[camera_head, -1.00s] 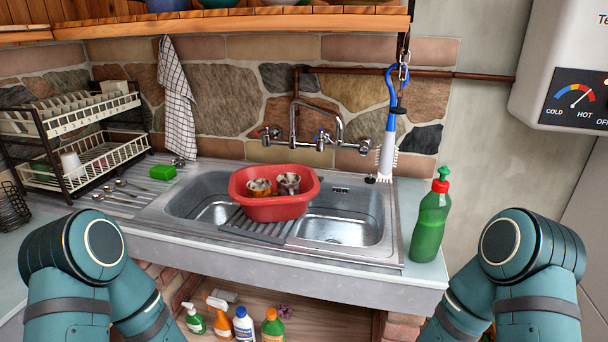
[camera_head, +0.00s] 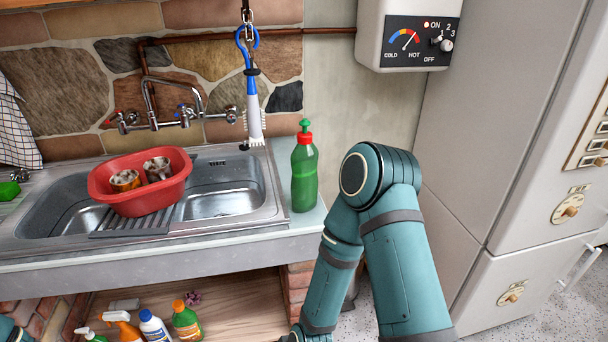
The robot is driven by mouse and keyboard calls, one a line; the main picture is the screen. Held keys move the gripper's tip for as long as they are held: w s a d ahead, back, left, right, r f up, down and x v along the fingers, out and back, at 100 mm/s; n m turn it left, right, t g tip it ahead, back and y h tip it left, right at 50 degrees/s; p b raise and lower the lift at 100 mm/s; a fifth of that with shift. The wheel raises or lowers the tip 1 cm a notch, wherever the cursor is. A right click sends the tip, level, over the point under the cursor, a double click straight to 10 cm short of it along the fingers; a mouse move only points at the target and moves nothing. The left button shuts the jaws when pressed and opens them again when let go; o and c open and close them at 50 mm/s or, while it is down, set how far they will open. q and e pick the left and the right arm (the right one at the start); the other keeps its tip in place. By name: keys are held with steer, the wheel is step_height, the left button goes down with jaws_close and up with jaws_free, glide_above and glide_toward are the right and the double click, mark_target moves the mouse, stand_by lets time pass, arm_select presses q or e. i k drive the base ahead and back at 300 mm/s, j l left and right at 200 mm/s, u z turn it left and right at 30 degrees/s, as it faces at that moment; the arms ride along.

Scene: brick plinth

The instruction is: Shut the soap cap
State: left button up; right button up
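The green soap bottle (camera_head: 304,177) stands upright on the counter at the right end of the sink. Its cap has a red collar and a green tip (camera_head: 305,126); the tip appears raised above the collar. My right arm is in view to the right of the bottle, apart from it, with its elbow up and its forearm running down below the counter. My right gripper is out of view below the bottom edge. My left gripper is out of view too; only a bit of my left arm shows at the lower left corner.
A red basin (camera_head: 146,199) with two dirty mugs sits on the steel sink (camera_head: 228,203). A blue-handled brush (camera_head: 252,100) hangs behind. Several cleaning bottles (camera_head: 186,322) stand on the shelf below. A refrigerator (camera_head: 500,150) stands at the right. The counter around the soap bottle is clear.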

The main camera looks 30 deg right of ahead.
mark_target(304, 123)
steer(key=i+l, duration=0.1)
steer(key=l, duration=0.25)
steer(key=i+l, duration=0.15)
steer(key=l, duration=0.2)
steer(key=i+l, duration=0.1)
steer(key=l, duration=0.3)
steer(key=i+l, duration=0.15)
steer(key=l, duration=0.2)
steer(key=i+l+u, duration=0.1)
steer(key=l, duration=0.25)
steer(key=i+j, duration=0.1)
steer(key=j, duration=0.6)
steer(key=i, duration=0.05)
